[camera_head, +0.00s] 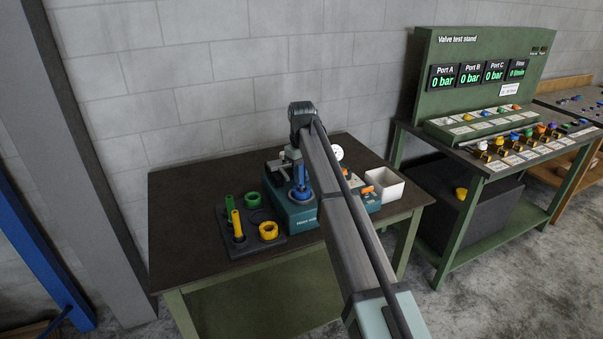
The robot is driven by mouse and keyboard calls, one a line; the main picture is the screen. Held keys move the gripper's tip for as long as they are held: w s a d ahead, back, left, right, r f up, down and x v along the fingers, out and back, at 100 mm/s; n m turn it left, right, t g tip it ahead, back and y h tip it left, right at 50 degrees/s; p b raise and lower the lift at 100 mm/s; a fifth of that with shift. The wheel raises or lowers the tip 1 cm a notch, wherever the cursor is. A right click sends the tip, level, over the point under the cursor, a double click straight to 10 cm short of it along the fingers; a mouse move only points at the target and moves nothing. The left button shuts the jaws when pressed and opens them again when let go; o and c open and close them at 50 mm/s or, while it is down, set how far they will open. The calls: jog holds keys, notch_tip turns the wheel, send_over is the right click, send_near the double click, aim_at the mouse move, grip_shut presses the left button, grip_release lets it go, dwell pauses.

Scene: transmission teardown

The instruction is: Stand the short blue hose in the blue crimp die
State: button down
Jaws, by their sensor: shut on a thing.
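The short blue hose (301,175) is upright at the crimping machine (288,212), a teal unit on the dark table. Its lower end is at the blue crimp die (300,194), a blue ring on top of the machine. I cannot tell how far the hose sits inside the ring. My gripper (298,168) points down over the die and is shut on the blue hose. The fingertips are small and partly hidden by my arm.
A dark rack (273,245) left of the machine holds a green hose (230,208), a yellow hose (237,226), a green die (251,200) and a yellow die (268,231). A white bin (385,188) stands right. The table's left side is clear.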

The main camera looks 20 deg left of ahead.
jog(key=shift+f, duration=0.35)
jog(key=c, duration=1)
grip_release()
jog(key=shift+r, duration=0.1)
notch_tip(320, 180, up, 21)
jog(key=shift+f, duration=0.2)
dwell(0.4)
